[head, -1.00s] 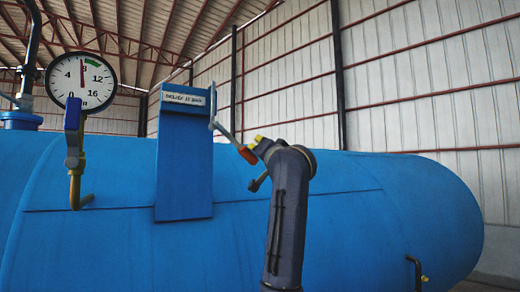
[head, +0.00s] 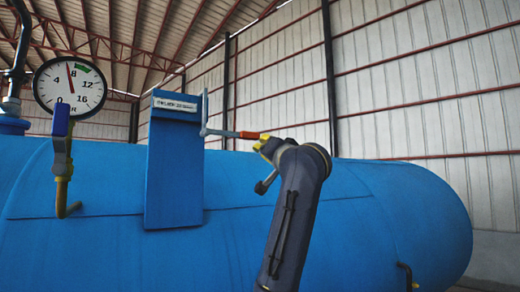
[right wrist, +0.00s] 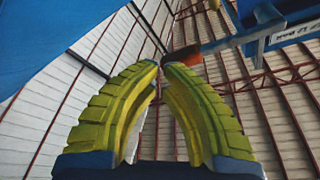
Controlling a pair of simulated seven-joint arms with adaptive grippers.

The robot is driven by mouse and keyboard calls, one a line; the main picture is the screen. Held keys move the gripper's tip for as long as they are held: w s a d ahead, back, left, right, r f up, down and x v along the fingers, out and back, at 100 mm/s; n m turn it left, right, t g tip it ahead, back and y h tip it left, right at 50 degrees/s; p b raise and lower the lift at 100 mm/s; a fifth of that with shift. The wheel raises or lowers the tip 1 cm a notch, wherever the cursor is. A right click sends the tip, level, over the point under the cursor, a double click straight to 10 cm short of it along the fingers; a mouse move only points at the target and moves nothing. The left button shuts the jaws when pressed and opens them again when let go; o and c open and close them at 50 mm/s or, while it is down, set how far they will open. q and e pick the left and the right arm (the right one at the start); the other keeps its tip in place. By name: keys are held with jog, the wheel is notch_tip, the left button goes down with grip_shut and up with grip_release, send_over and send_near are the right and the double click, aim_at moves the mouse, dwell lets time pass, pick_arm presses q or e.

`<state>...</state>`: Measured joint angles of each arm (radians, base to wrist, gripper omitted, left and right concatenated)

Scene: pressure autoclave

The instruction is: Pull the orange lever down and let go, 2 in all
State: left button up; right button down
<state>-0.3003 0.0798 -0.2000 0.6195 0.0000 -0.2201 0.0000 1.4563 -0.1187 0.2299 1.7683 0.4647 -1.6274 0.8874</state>
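The orange lever (head: 249,134) sticks out to the right of the blue upright box (head: 174,170) on a grey crank arm (head: 216,131). It lies about level in the head view. My right gripper (head: 266,140) is at the lever's outer end, with its fingers closed together there. In the right wrist view the yellow fingertips (right wrist: 164,66) nearly meet, and the orange end (right wrist: 184,55) shows right at them, partly hidden by the right finger. The round gauge (head: 69,86) has its needle a little left of upright, just short of 8. My left gripper is not in view.
A large blue tank (head: 330,220) fills the lower view behind my right arm. A valve with a blue handle (head: 61,120) stands below the gauge. A small pipe with a yellow end (head: 405,276) is at the lower right.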

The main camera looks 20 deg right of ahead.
jog(key=shift+v, duration=2.05)
